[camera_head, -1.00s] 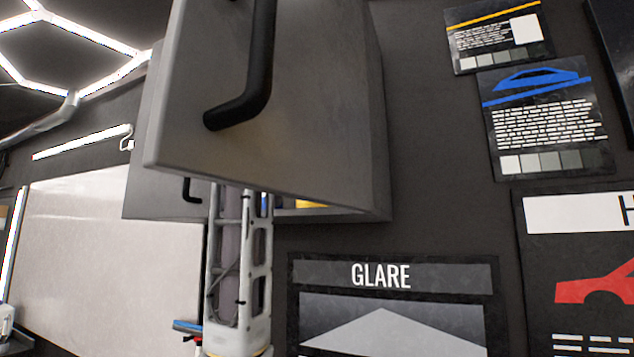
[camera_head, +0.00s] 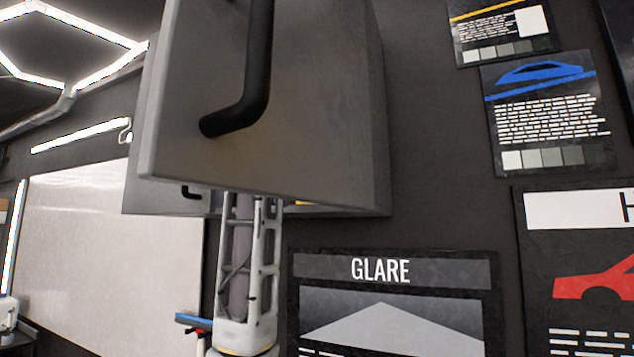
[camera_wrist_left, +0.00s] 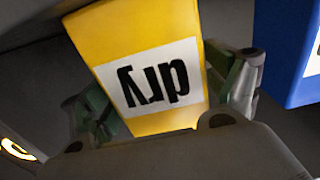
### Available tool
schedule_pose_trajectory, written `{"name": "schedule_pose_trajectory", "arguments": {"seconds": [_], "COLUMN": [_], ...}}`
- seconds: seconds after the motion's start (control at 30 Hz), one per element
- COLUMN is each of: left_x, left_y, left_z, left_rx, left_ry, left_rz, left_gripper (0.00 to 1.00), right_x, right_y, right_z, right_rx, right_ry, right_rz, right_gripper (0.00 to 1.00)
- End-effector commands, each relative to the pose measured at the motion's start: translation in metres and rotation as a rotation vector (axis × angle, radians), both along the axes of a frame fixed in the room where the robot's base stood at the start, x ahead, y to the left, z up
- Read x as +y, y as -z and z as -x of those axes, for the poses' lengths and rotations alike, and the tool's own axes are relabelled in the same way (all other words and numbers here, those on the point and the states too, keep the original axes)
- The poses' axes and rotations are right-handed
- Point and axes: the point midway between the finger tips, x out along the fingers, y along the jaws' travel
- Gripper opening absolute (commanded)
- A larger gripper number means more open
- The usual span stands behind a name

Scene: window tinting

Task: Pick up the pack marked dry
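The pack marked dry (camera_wrist_left: 148,35) is yellow with a white label, and its lettering appears upside down in the left wrist view. My left gripper (camera_wrist_left: 166,100) has a finger along each side of this pack. Both green pads look in contact with its sides, so the gripper appears shut on it. In the head view my left arm (camera_head: 246,270) reaches up from below behind the open cabinet door, and the door hides the gripper. Only a sliver of yellow (camera_head: 304,203) shows under the door there. My right gripper is in neither view.
The open grey cabinet door (camera_head: 310,120) with a black handle (camera_head: 258,70) hangs close in front. A blue pack (camera_wrist_left: 285,50) stands right of the yellow one in the wrist view. Posters, including the GLARE poster (camera_head: 390,270), cover the wall to the right.

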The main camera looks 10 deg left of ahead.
Motion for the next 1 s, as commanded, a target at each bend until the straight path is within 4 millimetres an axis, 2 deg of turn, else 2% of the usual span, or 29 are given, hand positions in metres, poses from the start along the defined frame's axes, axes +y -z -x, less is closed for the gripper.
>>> {"name": "schedule_pose_trajectory", "arguments": {"seconds": [0.07, 0.3, 0.67, 1.0], "left_x": [0.0, 0.0, 0.0, 0.0], "left_y": [0.0, 0.0, -0.002, -0.017], "left_z": [0.0, 0.0, 0.0, 0.0], "left_rx": [0.0, 0.0, -0.001, -0.002], "left_ry": [0.0, 0.0, 0.0, -0.001], "left_rz": [0.0, 0.0, 0.0, -0.001], "left_gripper": [0.71, 0.41, 0.39, 0.39], "right_x": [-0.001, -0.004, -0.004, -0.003], "right_y": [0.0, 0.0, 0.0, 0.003], "right_z": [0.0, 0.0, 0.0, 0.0], "right_rx": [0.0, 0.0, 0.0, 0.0], "right_ry": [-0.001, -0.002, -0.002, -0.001], "right_rz": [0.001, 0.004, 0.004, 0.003], "right_gripper": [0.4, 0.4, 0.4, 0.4]}}
